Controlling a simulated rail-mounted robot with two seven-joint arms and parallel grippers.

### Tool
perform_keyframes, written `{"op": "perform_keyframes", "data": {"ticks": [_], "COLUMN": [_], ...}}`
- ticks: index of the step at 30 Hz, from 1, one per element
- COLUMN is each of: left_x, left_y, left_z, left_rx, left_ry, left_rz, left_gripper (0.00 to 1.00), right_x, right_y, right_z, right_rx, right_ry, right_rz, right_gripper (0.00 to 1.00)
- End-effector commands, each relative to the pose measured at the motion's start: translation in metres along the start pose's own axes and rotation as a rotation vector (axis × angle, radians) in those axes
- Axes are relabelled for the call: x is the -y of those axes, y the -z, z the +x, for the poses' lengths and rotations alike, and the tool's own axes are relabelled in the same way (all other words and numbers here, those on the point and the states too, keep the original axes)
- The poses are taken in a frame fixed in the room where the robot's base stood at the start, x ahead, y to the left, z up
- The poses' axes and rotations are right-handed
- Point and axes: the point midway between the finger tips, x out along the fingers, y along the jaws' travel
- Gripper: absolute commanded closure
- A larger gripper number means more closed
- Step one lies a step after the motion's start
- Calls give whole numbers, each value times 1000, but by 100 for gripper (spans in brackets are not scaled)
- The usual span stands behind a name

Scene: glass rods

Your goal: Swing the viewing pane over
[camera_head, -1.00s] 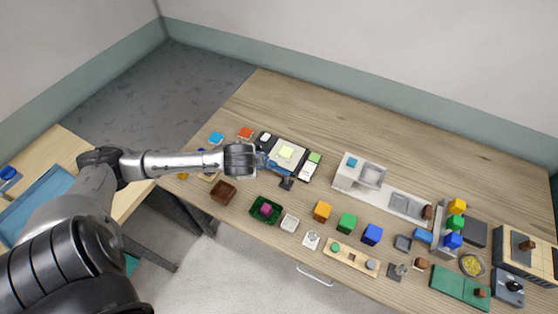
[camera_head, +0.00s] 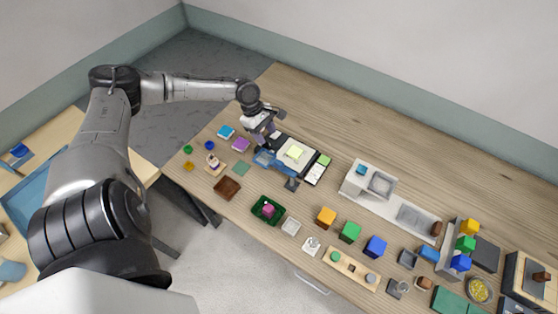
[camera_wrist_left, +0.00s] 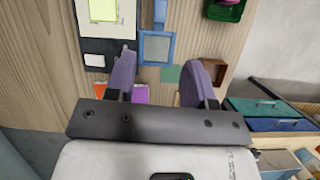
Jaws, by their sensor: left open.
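The viewing pane (camera_head: 265,158) is a blue-framed, greyish pane lying along the near left edge of a dark board (camera_head: 314,173). The board bears a pale panel with a yellow-green square (camera_head: 295,152). In the left wrist view the pane's blue frame (camera_wrist_left: 157,34) lies beside the board, not over the yellow-green square (camera_wrist_left: 103,9). My left gripper (camera_head: 270,134) is above the board's far left end, close to the pane. In the left wrist view its purple fingers (camera_wrist_left: 158,62) are apart and empty, with the pane ahead between their tips. My right gripper is out of view.
Blue, red and purple tiles, a green mat (camera_head: 242,168) and a brown tray (camera_head: 227,188) lie left of the board. A dark green bin (camera_head: 256,215) is nearer the front edge. A white station (camera_head: 352,184) stands to the right. The table behind the board is clear.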

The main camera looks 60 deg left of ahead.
Motion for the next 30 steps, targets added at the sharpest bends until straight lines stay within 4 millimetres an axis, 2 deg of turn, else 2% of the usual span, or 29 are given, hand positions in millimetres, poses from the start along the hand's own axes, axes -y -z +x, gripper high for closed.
{"op": "perform_keyframes", "data": {"ticks": [5,8,21,30], "left_x": [0,0,1,0], "left_y": [0,-1,-1,0], "left_z": [4,13,91,128], "left_rx": [1,3,1,-1], "left_ry": [1,0,3,1], "left_rz": [-81,-91,-89,-87], "left_gripper": [51,51,51,51], "right_x": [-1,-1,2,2], "right_y": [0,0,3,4], "right_z": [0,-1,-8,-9], "right_rx": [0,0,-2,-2], "right_ry": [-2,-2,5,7], "right_rz": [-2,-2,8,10], "right_gripper": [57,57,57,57]}}
